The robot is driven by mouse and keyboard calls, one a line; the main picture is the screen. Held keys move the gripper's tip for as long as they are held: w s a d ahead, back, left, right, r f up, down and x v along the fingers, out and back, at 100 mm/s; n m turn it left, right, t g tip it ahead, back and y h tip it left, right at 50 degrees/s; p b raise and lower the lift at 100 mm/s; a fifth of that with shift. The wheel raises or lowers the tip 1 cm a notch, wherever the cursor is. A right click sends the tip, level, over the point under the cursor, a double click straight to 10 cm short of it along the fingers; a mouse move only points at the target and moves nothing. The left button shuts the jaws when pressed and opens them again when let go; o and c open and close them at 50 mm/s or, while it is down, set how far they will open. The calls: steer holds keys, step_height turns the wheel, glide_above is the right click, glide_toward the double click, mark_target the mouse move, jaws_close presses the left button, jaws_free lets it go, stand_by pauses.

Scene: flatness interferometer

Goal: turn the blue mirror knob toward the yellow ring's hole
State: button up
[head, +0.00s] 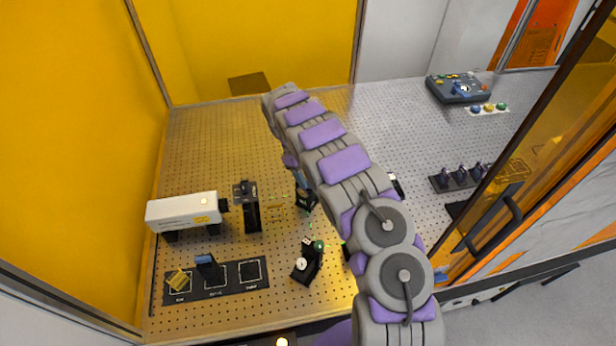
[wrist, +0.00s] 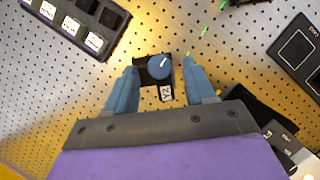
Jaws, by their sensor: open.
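The blue knob (wrist: 160,67) sits on a black mount labelled Y2 in the wrist view. A white mark on its face points up and to the right. My gripper (wrist: 161,65) is open, with one blue finger on each side of the knob. The right finger is close to the knob; I cannot tell whether it touches. In the head view my arm hides most of the gripper, and only a little blue shows beside a black mount (head: 306,201). I cannot make out the yellow ring or its hole in either view.
A white box (head: 183,211) and a black mount (head: 252,217) stand to the left on the perforated table. A black tray (head: 232,291) lies in front. A mount with a green knob (head: 318,246) stands nearby. A control box (head: 458,89) is at back right. The back left is clear.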

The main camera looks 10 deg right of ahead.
steer(key=shift+s+d+f, duration=0.2)
steer(key=shift+f, duration=0.45)
steer(key=shift+c, duration=0.3)
jaws_close()
steer(key=shift+m+b, duration=0.3)
steer(key=shift+m, duration=0.1)
steer(key=shift+w+f+m+g+y+b, duration=0.1)
steer(key=shift+m+g+y+b, duration=0.2)
steer(key=shift+m+y+b, duration=0.5)
steer(key=shift+d+m+g+y+b, duration=0.1)
steer(key=shift+m+g+y+b, duration=0.2)
steer(key=shift+m, duration=1.05)
steer(key=shift+d+m+g+y+b, duration=0.1)
steer(key=shift+m+y+b, duration=0.3)
steer(key=shift+m, duration=0.95)
